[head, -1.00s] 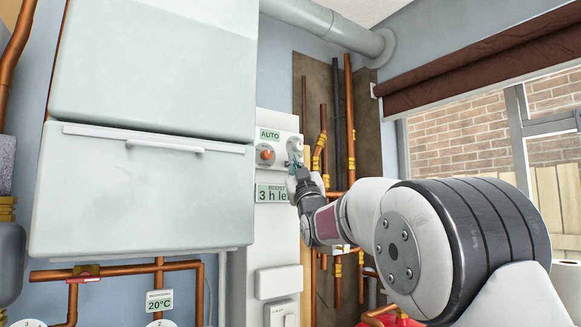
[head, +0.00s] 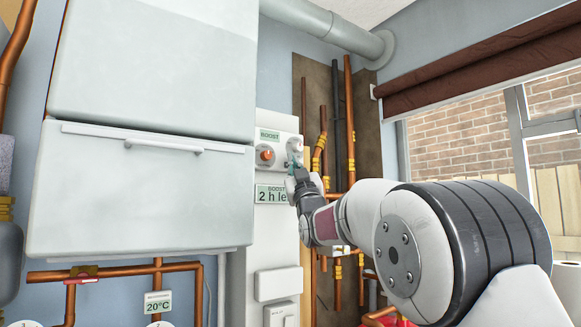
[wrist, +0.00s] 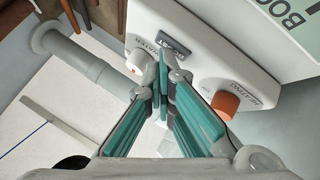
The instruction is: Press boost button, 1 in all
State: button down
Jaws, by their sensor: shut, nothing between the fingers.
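The white control panel (head: 267,139) is on the wall right of the large white cabinet.
Copper pipes (head: 350,120) run up a brown board right of the panel. The cabinet (head: 140,190) bounds the left side. A white box (head: 278,284) is below the panel. A window (head: 460,135) is at the right.

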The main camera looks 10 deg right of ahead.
jog(key=shift+s, duration=0.1)
jog(key=shift+s+d, duration=0.25)
jog(key=shift+s, duration=0.35)
jog(key=shift+s+d+b, duration=0.1)
jog(key=shift+s+d, duration=0.25)
jog(key=shift+s, duration=0.4)
jog(key=shift+s+d+b, duration=0.1)
jog(key=shift+s+d, duration=0.2)
jog(key=shift+s, duration=0.5)
jog(key=shift+s+d+b, duration=0.1)
jog(key=shift+s+d, duration=0.25)
jog(key=shift+s, duration=0.4)
jog(key=shift+f, duration=0.1)
jog(key=s+d+f+m+g+h, duration=0.1)
jog(key=s+f+m+g, duration=0.1)
jog(key=s+f+g, duration=0.7)
jog(key=s+d+f+m+g+h, duration=0.1)
jog(key=s+f+m+g, duration=0.15)
jog(key=s+f, duration=0.75)
jog(key=s+a+f+g, duration=0.1)
jog(key=s+f+g, duration=0.9)
jog(key=s+f, duration=1.4)
jog(key=shift+s+a+f, duration=0.2)
jog(key=shift+a+f, duration=0.1)
jog(key=shift+a, duration=0.1)
